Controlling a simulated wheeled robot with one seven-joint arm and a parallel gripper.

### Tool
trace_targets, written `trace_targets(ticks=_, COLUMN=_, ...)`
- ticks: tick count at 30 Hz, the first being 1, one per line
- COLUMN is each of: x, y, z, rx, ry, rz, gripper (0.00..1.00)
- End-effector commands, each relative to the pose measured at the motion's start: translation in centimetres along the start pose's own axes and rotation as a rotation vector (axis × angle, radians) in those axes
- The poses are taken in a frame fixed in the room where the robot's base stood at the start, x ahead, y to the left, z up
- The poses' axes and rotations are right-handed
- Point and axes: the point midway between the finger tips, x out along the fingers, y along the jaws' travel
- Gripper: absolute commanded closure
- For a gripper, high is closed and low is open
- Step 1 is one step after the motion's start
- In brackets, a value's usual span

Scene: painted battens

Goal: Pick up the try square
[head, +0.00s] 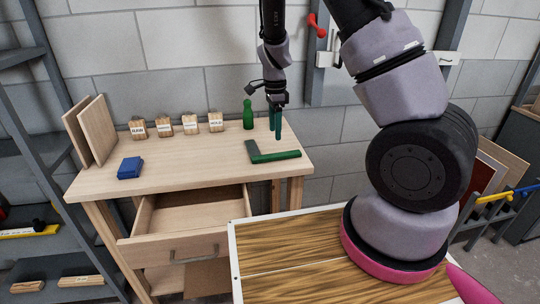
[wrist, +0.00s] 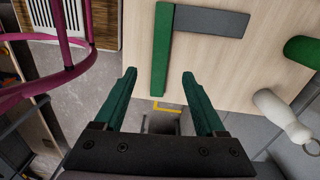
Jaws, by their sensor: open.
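The try square (head: 273,156) lies flat on the wooden workbench near its right end. It has a green arm and a dark grey arm joined in an L. In the wrist view its green arm (wrist: 161,55) runs upright in the picture, between the lines of my two fingers, and the grey arm (wrist: 210,21) points right. My gripper (head: 275,132) is open and empty, with green fingers pointing down above the bench, close to the try square. In the wrist view my gripper (wrist: 159,76) shows both fingertips apart, on either side of the green arm; contact cannot be told.
A green bottle-shaped object (head: 248,115) stands behind the try square. Several labelled wooden blocks (head: 190,125) line the back. A blue box (head: 130,168) and upright boards (head: 97,130) are at left. The bench drawer (head: 188,215) is open. The bench's middle (head: 195,160) is clear.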

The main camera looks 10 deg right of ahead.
Motion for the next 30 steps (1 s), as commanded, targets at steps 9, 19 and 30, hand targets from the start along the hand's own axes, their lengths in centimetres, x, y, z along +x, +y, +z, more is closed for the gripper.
trace_targets(ticks=9, x=3.9, y=0.1, z=-0.1, rx=0.000, ry=-0.001, rz=0.002, gripper=0.28)
trace_targets(ticks=19, x=8.2, y=0.0, z=-0.6, rx=0.000, ry=-0.001, rz=0.004, gripper=0.28)
trace_targets(ticks=30, x=9.0, y=-0.1, z=-0.6, rx=-0.001, ry=-0.002, rz=0.000, gripper=0.35)
